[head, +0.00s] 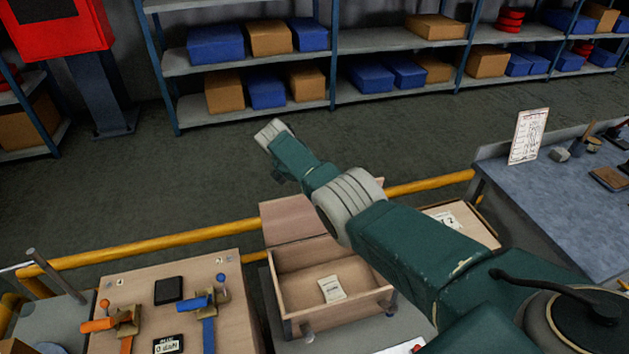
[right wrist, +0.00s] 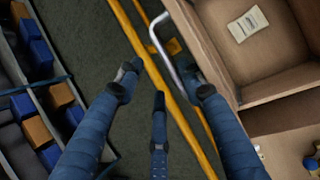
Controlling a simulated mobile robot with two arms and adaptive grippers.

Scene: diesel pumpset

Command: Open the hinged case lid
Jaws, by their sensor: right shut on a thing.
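The wooden case (head: 335,309) stands open at lower centre in the head view, with a small paper label (head: 332,289) inside. Its lid (head: 298,220) is raised at the back edge. My right arm crosses in front of the case and hides part of it. In the right wrist view the case (right wrist: 262,90) is at the right. A grey metal handle (right wrist: 157,38) is beside the lid's edge. My right gripper (right wrist: 160,75) is shut on the handle; its right finger overlaps it, though the fingers look spread. My left gripper is out of view.
A yellow rail (head: 150,248) runs behind the case. A wooden panel with orange and blue valves (head: 160,290) is to its left. A grey workbench (head: 560,200) is at the right. Shelves with blue and brown boxes (head: 215,45) stand at the back beyond open floor.

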